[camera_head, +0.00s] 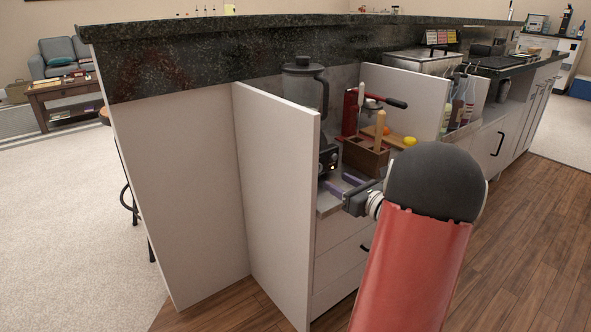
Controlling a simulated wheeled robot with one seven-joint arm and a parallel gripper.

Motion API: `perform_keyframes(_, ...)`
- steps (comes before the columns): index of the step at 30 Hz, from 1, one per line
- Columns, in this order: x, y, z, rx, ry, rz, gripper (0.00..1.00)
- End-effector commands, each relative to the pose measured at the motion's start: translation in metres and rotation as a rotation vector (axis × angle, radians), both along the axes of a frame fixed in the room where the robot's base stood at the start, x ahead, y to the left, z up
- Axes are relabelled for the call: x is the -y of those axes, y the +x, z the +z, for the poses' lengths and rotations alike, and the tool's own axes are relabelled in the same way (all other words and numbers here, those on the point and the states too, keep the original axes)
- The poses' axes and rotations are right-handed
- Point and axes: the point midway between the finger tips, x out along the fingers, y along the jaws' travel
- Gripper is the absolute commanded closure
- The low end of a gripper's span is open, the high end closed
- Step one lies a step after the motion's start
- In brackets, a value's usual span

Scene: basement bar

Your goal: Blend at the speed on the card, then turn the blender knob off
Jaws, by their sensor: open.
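The blender (304,84) stands on the low counter behind a white partition, which hides its left side. Its dark jar has a black lid and handle. Its black base (329,160) shows a small lit spot low on the front; the knob and its setting are too small to make out. My gripper (341,182) is just in front of the base, open, with its two fingers spread. I see nothing between them and cannot tell whether they touch the blender.
A white partition (278,190) rises close left of my gripper. A wooden box (366,156) with tools and a red lever press (350,112) stand right of the blender. Bottles (458,103) are farther along the counter. Wooden floor (520,240) is clear at right.

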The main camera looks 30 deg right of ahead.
Motion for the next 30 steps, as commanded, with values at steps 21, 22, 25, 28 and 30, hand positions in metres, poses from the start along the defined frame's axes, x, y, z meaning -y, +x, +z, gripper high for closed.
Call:
perform_keyframes(21, -0.002, 0.076, -0.001, 0.003, 0.006, -0.011, 0.48)
perform_keyframes(22, -0.002, 0.076, -0.001, 0.003, 0.006, -0.011, 0.48)
perform_keyframes(25, -0.002, 0.076, -0.001, 0.003, 0.006, -0.011, 0.48)
perform_keyframes(28, -0.002, 0.076, -0.001, 0.003, 0.006, -0.011, 0.5)
perform_keyframes(30, -0.002, 0.076, -0.001, 0.003, 0.006, -0.011, 0.6)
